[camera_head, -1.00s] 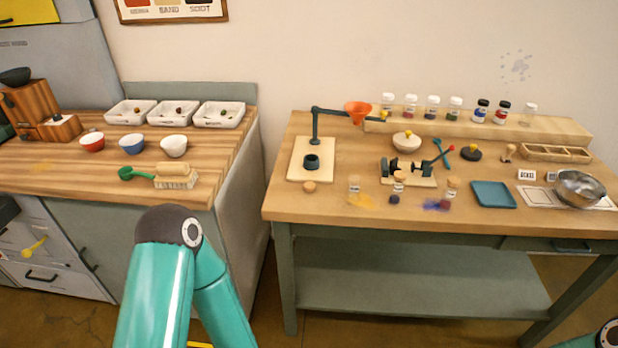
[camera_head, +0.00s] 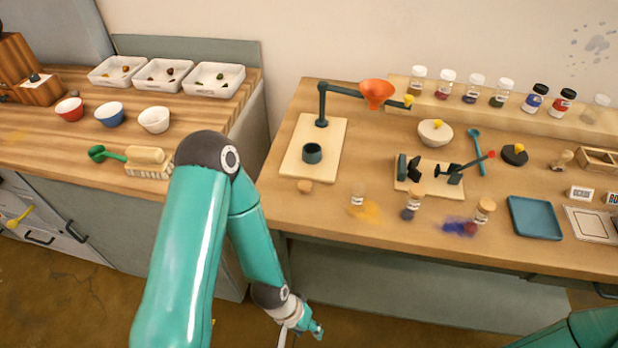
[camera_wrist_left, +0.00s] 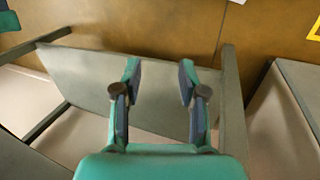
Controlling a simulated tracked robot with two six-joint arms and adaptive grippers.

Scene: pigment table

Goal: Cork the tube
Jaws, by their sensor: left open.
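A small clear tube (camera_head: 358,195) with a pale label stands on the right-hand table beside a yellow pigment stain; I see no cork on it. A loose tan cork (camera_head: 304,187) lies to its left. Two other small tubes, one with dark contents (camera_head: 411,205) and one with reddish contents (camera_head: 484,212), have tan tops. My left gripper (camera_head: 315,331) is low in front of the table, well away from the tube and cork. In the left wrist view its fingers (camera_wrist_left: 158,78) are apart and empty. My right gripper is out of view.
A wooden stand (camera_head: 300,166) with a dark cup and an orange funnel (camera_head: 376,93) is behind the cork. A clamp fixture (camera_head: 430,175) and blue tray (camera_head: 535,218) stand to the right. The table's front edge lies between my gripper and the tubes.

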